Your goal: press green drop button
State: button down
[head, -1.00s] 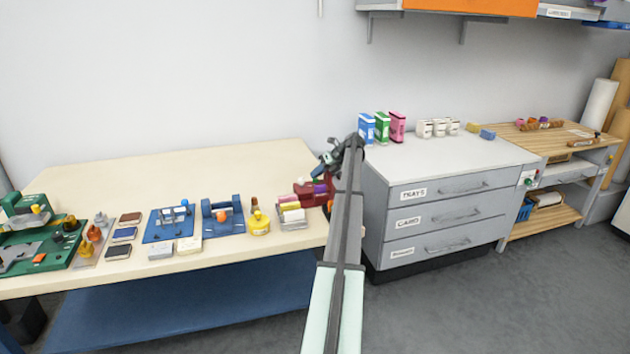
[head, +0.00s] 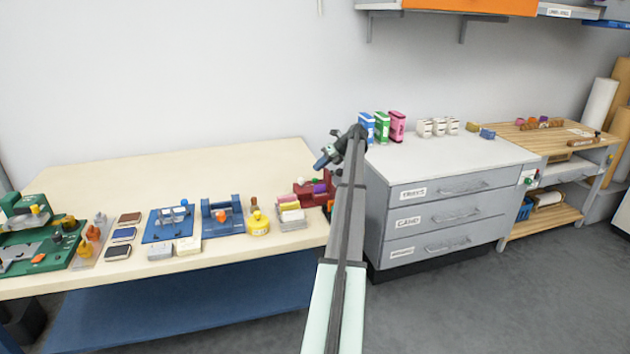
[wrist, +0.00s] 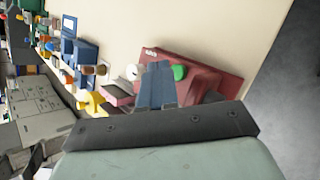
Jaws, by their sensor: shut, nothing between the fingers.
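The green button (wrist: 179,72) is a round green cap on a dark red device (wrist: 215,82) in the wrist view. A white round knob (wrist: 133,71) sits to its left. The red device also shows in the head view (head: 302,188), at the right end of the cream bench, with a small green spot (head: 315,180) on top. My gripper (wrist: 158,68) is shut and empty, its blue-grey fingers over the device, just left of the green button in the picture. In the head view my gripper (head: 319,164) is above the device. Contact with the button is not visible.
Paper pads (head: 291,214) and a yellow bottle (head: 258,223) stand left of the device on the cream bench (head: 110,180). The grey drawer cabinet (head: 450,215) stands right of my arm, with coloured boxes (head: 381,127) on top. The back of the bench is clear.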

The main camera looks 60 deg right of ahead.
jog(key=shift+w+a+r, duration=0.15)
jog(key=shift+r, duration=1)
